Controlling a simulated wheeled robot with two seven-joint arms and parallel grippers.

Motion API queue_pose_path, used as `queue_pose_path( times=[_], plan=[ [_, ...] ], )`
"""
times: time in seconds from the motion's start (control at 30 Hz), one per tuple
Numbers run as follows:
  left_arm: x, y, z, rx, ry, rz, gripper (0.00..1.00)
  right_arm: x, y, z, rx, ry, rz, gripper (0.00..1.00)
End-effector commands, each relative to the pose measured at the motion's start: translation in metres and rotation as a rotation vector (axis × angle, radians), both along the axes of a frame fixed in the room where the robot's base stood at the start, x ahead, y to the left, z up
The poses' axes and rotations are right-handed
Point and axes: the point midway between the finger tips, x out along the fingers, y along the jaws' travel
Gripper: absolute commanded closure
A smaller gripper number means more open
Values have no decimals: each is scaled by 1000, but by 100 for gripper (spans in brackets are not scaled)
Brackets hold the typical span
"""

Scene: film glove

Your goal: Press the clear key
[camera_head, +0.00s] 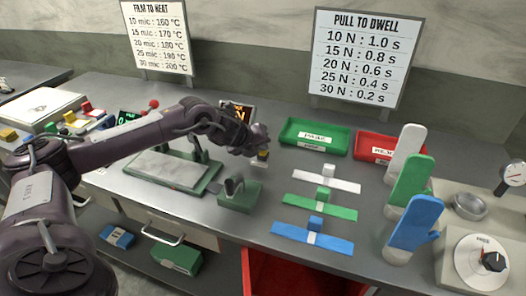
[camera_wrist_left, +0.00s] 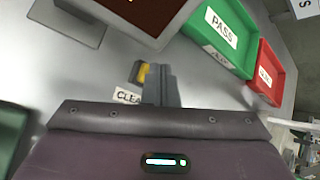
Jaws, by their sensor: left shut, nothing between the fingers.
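The clear key is a small yellow key (camera_head: 263,154) on a dark base, on the bench in front of the green tray. In the left wrist view the yellow key (camera_wrist_left: 142,74) is partly hidden behind my finger, beside a white label (camera_wrist_left: 127,96) that reads "CLEA", its end hidden. My left gripper (camera_head: 262,144) is shut and empty, with its tips at or just over the key. Its closed fingers also show in the left wrist view (camera_wrist_left: 160,80). I cannot tell whether they touch the key. My right gripper is not in view.
A small display (camera_head: 236,112) stands behind my left wrist. A green PASS tray (camera_head: 316,137) and a red tray (camera_head: 377,147) lie to the right. A green block (camera_head: 240,196) stands in front of the key. Glove forms (camera_head: 411,187) stand farther right.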

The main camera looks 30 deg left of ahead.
Motion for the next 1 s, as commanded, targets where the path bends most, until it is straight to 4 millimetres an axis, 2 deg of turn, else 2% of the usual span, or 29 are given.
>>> queue_pose_path(
  times=[0.4,0.77,1.0],
  plan=[
    [-1,0,-2,0,3,0,100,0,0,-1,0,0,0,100],
    [0,0,16,0,2,-1,100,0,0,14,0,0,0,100],
    [0,0,16,0,2,-1,100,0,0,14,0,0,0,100]
  ],
)
